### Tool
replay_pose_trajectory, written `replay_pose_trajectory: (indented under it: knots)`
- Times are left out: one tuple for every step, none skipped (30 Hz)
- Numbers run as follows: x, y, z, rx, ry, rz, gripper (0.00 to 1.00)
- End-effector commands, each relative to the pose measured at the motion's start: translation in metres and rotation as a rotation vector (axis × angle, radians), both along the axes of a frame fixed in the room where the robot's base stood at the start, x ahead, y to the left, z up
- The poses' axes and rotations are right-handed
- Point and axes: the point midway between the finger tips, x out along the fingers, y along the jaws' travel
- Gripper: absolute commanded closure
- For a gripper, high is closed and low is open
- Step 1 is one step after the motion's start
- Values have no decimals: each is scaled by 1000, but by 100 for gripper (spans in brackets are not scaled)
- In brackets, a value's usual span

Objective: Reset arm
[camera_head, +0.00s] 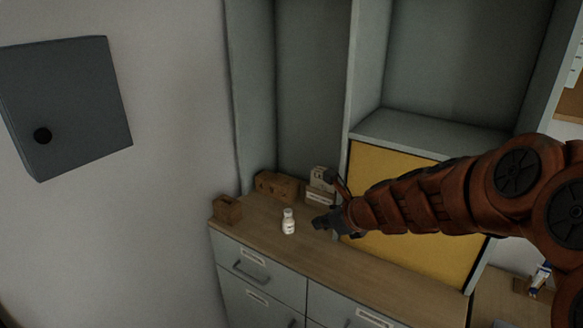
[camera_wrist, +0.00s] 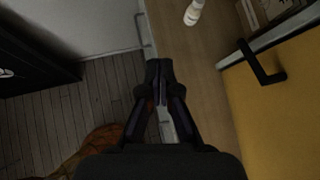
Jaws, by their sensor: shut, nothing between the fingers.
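My gripper (camera_head: 322,222) is at the end of my rust-red arm, which reaches in from the right in the head view. It is over the front part of the wooden counter (camera_head: 355,267), to the right of a small white bottle (camera_head: 288,222). In the wrist view my gripper (camera_wrist: 159,66) points forward with its fingers together and nothing between them. The bottle also shows at the top of the wrist view (camera_wrist: 194,12), standing apart from the fingers.
A yellow cabinet door (camera_head: 385,240) with a black handle (camera_wrist: 263,64) stands close beside my gripper. Brown boxes (camera_head: 277,186) and a pale box (camera_head: 321,184) sit at the back of the counter. Grey drawers (camera_head: 262,268) are below. A dark wall box (camera_head: 66,105) hangs at left.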

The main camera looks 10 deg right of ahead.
Motion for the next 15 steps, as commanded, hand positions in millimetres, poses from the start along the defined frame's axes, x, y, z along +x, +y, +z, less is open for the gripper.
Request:
replay_pose_trajectory:
  knots:
    - [-14,15,3,-65,-23,109,100]
    - [-24,23,4,-113,-41,187,100]
    - [-39,36,3,-180,-62,304,100]
    - [-52,44,1,-233,-76,394,100]
    - [-66,51,-1,-287,-91,485,100]
    - [-85,60,-4,-355,-111,612,100]
    - [-99,64,-6,-406,-126,700,100]
    - [-113,68,-9,-452,-138,794,100]
    - [-132,71,-13,-515,-153,914,100]
    - [-147,71,-16,-559,-164,1004,100]
    - [-162,72,-19,-601,-175,1096,100]
    - [-180,70,-23,-657,-186,1214,100]
    - [-196,67,-27,-692,-191,1306,100]
    - [-209,64,-30,-728,-196,1396,100]
    - [-229,58,-33,-771,-200,1515,100]
